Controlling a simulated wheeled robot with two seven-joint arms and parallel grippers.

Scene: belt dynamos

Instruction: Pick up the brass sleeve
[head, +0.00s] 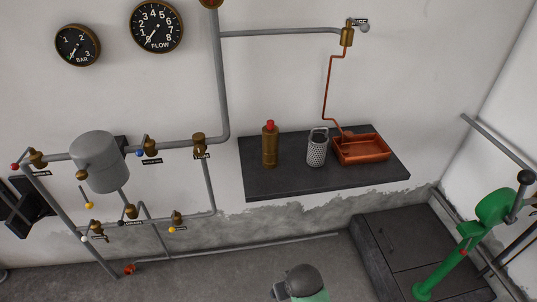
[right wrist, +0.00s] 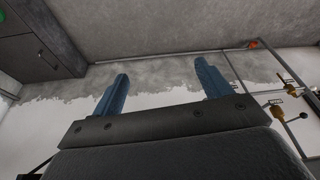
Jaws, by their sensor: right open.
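A brass cylinder with a red top (head: 270,147), which looks like the brass sleeve, stands upright on the left part of the dark shelf (head: 290,185) in the head view. My right gripper (right wrist: 162,72) shows in the right wrist view, its two blue fingers wide apart with nothing between them. Neither gripper shows in the head view.
A perforated metal cylinder (head: 317,149) and a copper tray (head: 361,151) stand right of the brass cylinder. Pipes with brass valves (head: 150,147) and a grey tank (head: 100,163) are at the left. A green hand pump (head: 455,262) is at the right.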

